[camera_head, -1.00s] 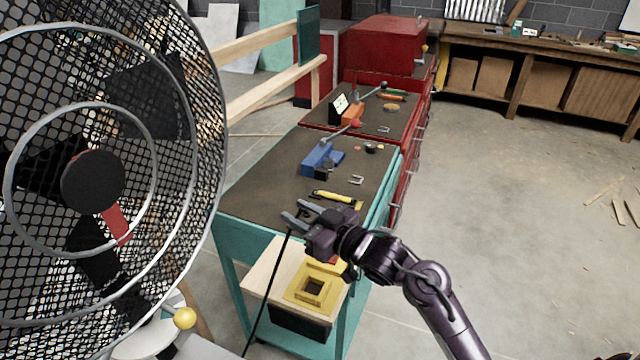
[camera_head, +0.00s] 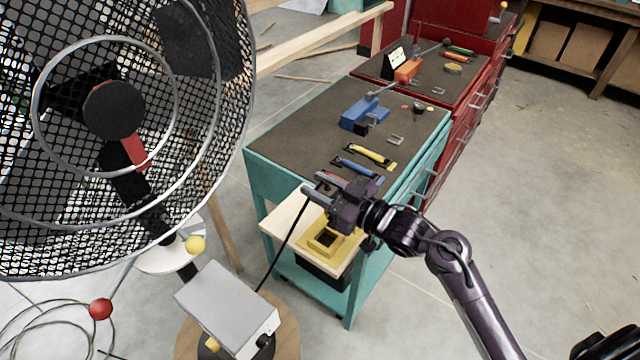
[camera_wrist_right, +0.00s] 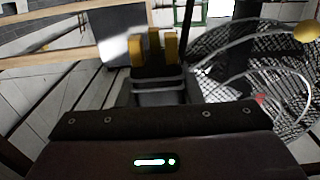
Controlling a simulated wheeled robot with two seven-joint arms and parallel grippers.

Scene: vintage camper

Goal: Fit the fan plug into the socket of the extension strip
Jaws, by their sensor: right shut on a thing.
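My right gripper (camera_head: 318,190) is shut at the near end of the teal cart, above its lower shelf. A black cord hangs from its fingertips and runs down to the left, behind a grey box. I take the held piece to be the fan plug; it is mostly hidden by the fingers. In the right wrist view, yellow pieces (camera_wrist_right: 154,47) show at the fingertips, with the dark cord (camera_wrist_right: 187,22) beside them. The big caged fan (camera_head: 115,110) stands at the left. I cannot make out the extension strip or its socket for certain. My left gripper is out of view.
The grey box (camera_head: 228,305) sits on a round wooden stool (camera_head: 288,338). The teal cart's dark top (camera_head: 300,130) carries a blue vise (camera_head: 362,113) and tools. A yellow block (camera_head: 325,240) is on its wooden shelf. Open floor lies to the right.

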